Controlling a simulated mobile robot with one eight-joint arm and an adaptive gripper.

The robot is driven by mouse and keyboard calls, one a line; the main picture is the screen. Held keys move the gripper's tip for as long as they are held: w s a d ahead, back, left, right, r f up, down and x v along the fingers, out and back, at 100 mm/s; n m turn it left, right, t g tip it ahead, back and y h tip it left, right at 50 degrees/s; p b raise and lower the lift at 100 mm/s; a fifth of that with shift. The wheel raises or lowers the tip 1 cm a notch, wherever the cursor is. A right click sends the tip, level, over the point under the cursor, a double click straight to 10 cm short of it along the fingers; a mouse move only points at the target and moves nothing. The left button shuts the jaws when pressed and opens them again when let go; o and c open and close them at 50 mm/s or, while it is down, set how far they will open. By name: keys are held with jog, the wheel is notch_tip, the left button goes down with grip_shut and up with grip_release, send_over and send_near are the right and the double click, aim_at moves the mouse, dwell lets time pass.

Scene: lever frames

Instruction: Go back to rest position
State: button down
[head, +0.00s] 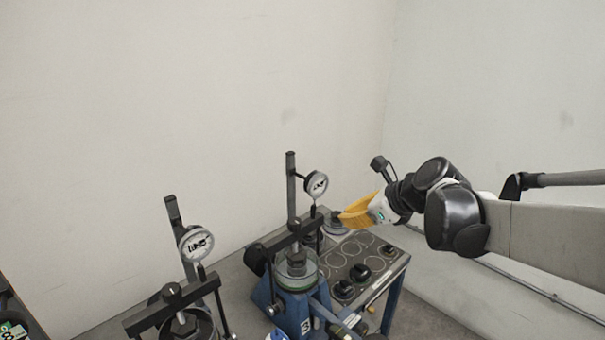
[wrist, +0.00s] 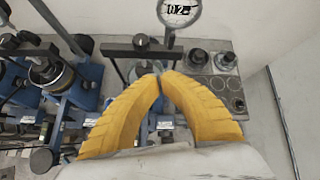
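My gripper (head: 343,219) has yellow fingers and hangs in the air at the end of my arm, which reaches in from the right in the head view. In the wrist view the two curved fingertips (wrist: 161,75) meet or nearly meet, with nothing visible between them. The gripper appears just right of the middle lever frame (head: 291,205) and its dial gauge (head: 316,184). In the wrist view a dial gauge (wrist: 180,9) shows beyond the fingertips. I cannot tell the exact gap from gripper to frame.
A second lever frame with a dial gauge (head: 195,243) stands at the front left. A weight table (head: 378,281) with ring marks and several dark weights (head: 360,273) stands below my gripper. Pale walls close off the back and right. Open floor shows at the right in the wrist view.

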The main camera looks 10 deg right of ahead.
jog(key=s+a+f+n+h+b, duration=0.1)
jog(key=s+f+n+h+b, duration=0.4)
jog(key=s+f+n+b, duration=1.2)
jog(key=s+f+n, duration=0.6)
jog(key=n, duration=0.3)
jog(key=shift+a+f+n+g+b, duration=0.25)
jog(key=shift+f+n+g+b, duration=0.05)
jog(key=shift+f+g+b, duration=0.1)
jog(key=shift+s, duration=0.1)
